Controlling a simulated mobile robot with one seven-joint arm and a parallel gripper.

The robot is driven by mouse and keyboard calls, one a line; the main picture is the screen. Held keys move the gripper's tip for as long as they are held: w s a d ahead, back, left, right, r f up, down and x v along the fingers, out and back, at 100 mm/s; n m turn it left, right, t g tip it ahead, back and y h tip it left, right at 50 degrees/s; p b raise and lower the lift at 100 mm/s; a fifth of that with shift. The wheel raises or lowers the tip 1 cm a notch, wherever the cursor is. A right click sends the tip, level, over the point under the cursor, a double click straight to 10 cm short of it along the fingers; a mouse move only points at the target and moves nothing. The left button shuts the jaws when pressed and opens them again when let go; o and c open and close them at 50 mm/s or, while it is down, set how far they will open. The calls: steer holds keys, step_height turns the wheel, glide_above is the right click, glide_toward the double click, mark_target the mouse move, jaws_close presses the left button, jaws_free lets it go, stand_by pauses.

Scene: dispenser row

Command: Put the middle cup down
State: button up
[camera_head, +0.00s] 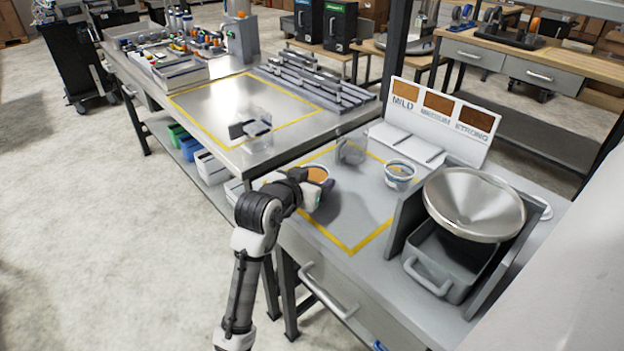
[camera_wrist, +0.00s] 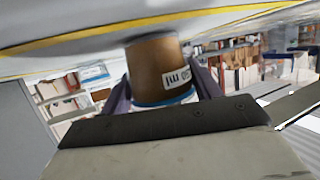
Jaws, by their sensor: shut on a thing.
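My gripper (camera_head: 312,188) is shut on a cup with an orange-brown top (camera_head: 317,173), at the left part of the yellow-outlined area on the near grey table. In the wrist view, the same cup (camera_wrist: 152,62) shows brown with a white label and a blue band, between the two fingers (camera_wrist: 163,92). That view looks upside down, with the table surface (camera_wrist: 60,25) along the top. The cup is close to the table; I cannot tell whether it touches.
A board marked MILD, MEDIUM, STRONG (camera_head: 437,117) stands behind white pads (camera_head: 408,145). A clear upright panel (camera_head: 351,150) stands near the back of the marked area. A metal funnel (camera_head: 474,203) over a grey bin (camera_head: 440,272) stands at right. The marked area's front is clear.

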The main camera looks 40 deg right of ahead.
steer(key=shift+f, duration=0.2)
steer(key=o, duration=1.2)
steer(key=shift+r, duration=0.1)
steer(key=shift+r, duration=0.2)
steer(key=b+v, duration=0.2)
steer(key=v, duration=1)
steer(key=shift+b, duration=0.35)
steer(key=shift+w, duration=0.1)
